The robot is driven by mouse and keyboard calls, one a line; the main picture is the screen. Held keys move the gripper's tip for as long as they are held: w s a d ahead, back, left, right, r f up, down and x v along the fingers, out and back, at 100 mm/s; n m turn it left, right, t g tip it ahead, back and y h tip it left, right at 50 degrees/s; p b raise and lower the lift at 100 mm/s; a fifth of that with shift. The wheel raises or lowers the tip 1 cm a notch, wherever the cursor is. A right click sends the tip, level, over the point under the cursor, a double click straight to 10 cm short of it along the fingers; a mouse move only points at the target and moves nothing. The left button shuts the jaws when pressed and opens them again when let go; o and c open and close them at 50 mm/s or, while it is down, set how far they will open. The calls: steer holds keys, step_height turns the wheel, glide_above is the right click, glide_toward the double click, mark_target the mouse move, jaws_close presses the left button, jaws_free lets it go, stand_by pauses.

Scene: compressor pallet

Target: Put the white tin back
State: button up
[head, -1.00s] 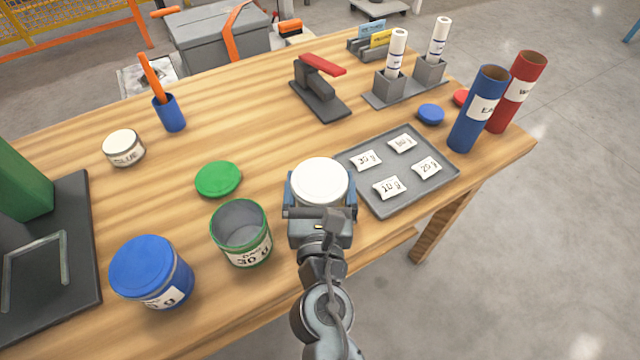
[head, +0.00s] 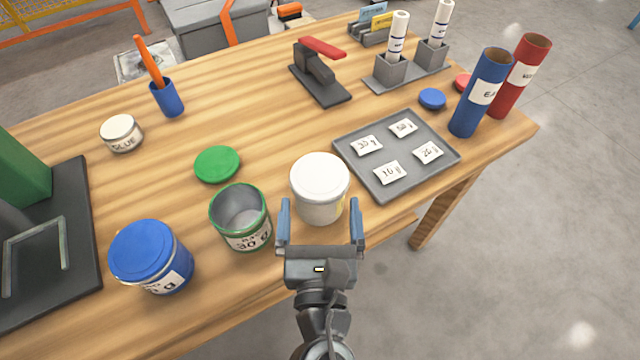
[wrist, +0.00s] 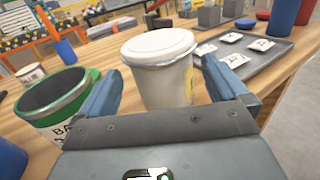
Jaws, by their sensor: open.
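The white tin (head: 320,190) stands upright with its lid on, on the wooden table between the green-rimmed tin and the grey tray. It also shows in the wrist view (wrist: 162,72), ahead of my fingers. My gripper (head: 320,228) is open and empty on the near side of the tin. Its two blue fingers (wrist: 165,95) point toward the tin, and the tin is clear of the space between the fingertips or only at its edge; I cannot tell exactly.
An open green-rimmed tin (head: 242,220) stands close on the left, with a blue-lidded tin (head: 150,257) beyond. A green lid (head: 217,164) lies behind. The grey tray (head: 380,190) with several labelled packets is close on the right. Bare table (head: 250,125) lies behind the tin.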

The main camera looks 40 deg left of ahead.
steer(key=shift+v, duration=1.8)
steer(key=s+d+f+m+h, duration=0.2)
steer(key=s+d+m, duration=0.2)
steer(key=d+m, duration=0.7)
steer(key=s+d+f+m+h, duration=0.2)
steer(key=s+d+m+h, duration=0.1)
steer(key=d+m, duration=0.8)
steer(key=s+d+r+m+h, duration=0.3)
steer(key=s+d+r+m, duration=0.2)
steer(key=m, duration=0.5)
steer(key=s+d+r+m+h, duration=0.3)
steer(key=s+d+r+m, duration=0.2)
steer(key=s+d+m, duration=0.2)
steer(key=d+m, duration=0.2)
steer(key=m, duration=0.2)
steer(key=shift+m+t, duration=0.3)
